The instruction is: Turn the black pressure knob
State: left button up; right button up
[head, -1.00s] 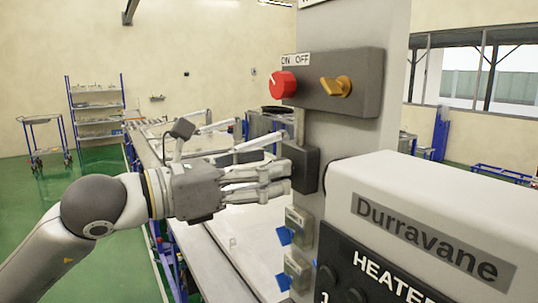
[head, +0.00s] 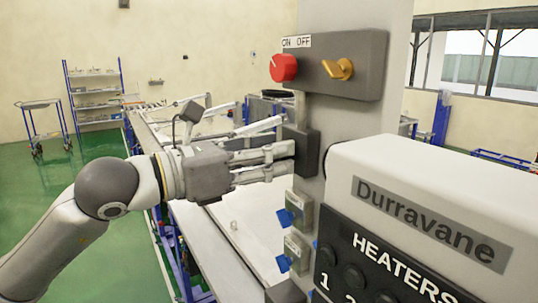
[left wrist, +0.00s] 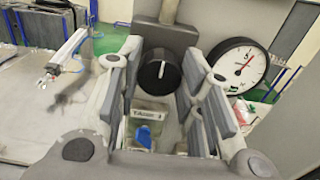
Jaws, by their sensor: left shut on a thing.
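The black pressure knob (left wrist: 158,72) is round with a white pointer mark. In the left wrist view it sits below a grey block, between the two sides of my left gripper (left wrist: 160,80). In the head view my left gripper (head: 290,158) reaches from the left to the dark box (head: 309,155) on the grey column, and its fingers hide the knob. The gripper is shut on the knob. A white pressure gauge (left wrist: 238,66) with a red needle is right of the gripper in the left wrist view. My right gripper is not in view.
Above the dark box is a panel with a red knob (head: 284,67) and a yellow switch (head: 338,69). Below it are small units with blue parts (head: 297,215). A white Durravane housing (head: 430,170) stands close on the right. The long table (head: 225,215) runs behind.

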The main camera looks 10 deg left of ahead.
pick_arm(q)
jog(key=m+b, duration=0.5)
jog(key=b, duration=0.1)
jog(key=shift+m+b, duration=0.3)
jog(key=shift+b, duration=0.05)
dwell(0.5)
jog(key=o, duration=1)
